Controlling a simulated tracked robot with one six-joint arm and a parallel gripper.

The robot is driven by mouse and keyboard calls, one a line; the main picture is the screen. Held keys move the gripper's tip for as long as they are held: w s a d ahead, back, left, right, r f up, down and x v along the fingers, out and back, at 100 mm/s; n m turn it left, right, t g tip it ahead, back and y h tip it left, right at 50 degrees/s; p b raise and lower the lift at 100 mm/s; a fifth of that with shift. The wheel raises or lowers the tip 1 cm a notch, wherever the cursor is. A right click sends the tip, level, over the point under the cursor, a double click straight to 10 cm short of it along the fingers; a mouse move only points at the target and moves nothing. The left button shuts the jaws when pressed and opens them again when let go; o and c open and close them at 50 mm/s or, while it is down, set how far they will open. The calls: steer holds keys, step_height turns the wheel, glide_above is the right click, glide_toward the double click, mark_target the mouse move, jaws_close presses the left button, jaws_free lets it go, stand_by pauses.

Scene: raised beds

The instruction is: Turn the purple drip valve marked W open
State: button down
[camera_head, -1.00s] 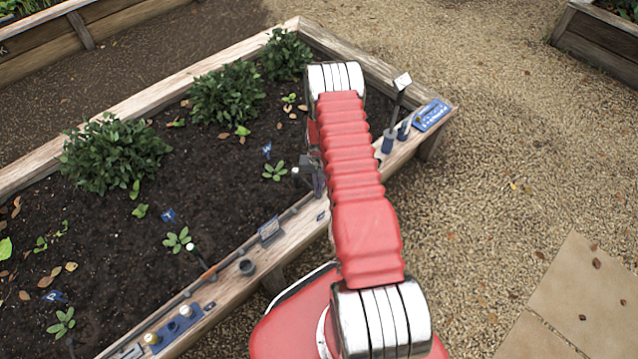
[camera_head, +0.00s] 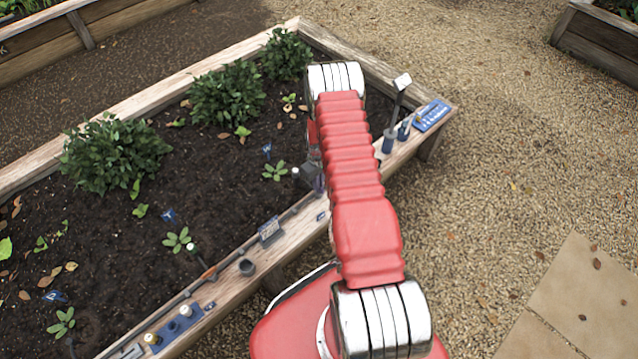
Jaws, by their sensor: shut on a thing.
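The purple drip valve (camera_head: 320,184) shows as a small dark purple patch at the bed's front rail, just left of my red arm. My gripper (camera_head: 309,173) is a dark grey shape at the same spot, mostly hidden behind my arm. It is shut on the purple valve. The fingertips and the W mark cannot be made out. The valve handle's exact angle is too small and too covered to tell.
A white-topped peg (camera_head: 296,172) stands close left of the gripper. A drip line runs along the wooden rail (camera_head: 290,240), past a small sign (camera_head: 270,231) and a dark cup (camera_head: 247,267). Blue items (camera_head: 432,114) sit at the right corner. Gravel (camera_head: 500,200) is clear.

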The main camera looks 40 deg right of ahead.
steer(key=shift+w, duration=0.1)
stand_by(0.3)
steer(key=c, duration=1.9)
jaws_free()
steer(key=shift+r, duration=0.15)
step_height(320, 180, up, 14)
steer(key=shift+f, duration=0.25)
